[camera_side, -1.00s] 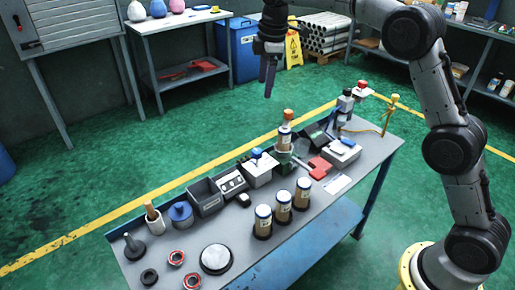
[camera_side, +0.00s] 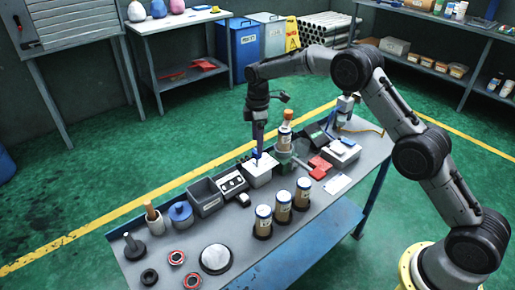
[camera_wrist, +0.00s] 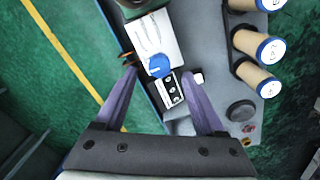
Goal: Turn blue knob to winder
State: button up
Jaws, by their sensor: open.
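The blue knob (camera_wrist: 158,65) sits on top of a white box (camera_wrist: 150,35), with line markings on the box beside it. In the side view the white box (camera_side: 259,176) stands mid-bench, and the knob is partly hidden behind my fingers. My gripper (camera_side: 257,153) points down just above the knob. In the wrist view my gripper (camera_wrist: 158,70) is open, with one purple finger on each side of the knob and gaps to it. I cannot tell the exact height of the fingertips over the knob.
A panel with dials (camera_side: 232,184) and a dark open bin (camera_side: 205,197) stand left of the box. A bottle on a green stand (camera_side: 284,136) is close on the right. Several labelled canisters (camera_side: 283,206) stand in front. The bench's front left has lids and rings.

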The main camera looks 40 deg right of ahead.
aim_at(257, 158)
jog(key=shift+f, duration=1.9)
jog(key=shift+c, duration=0.4)
grip_shut()
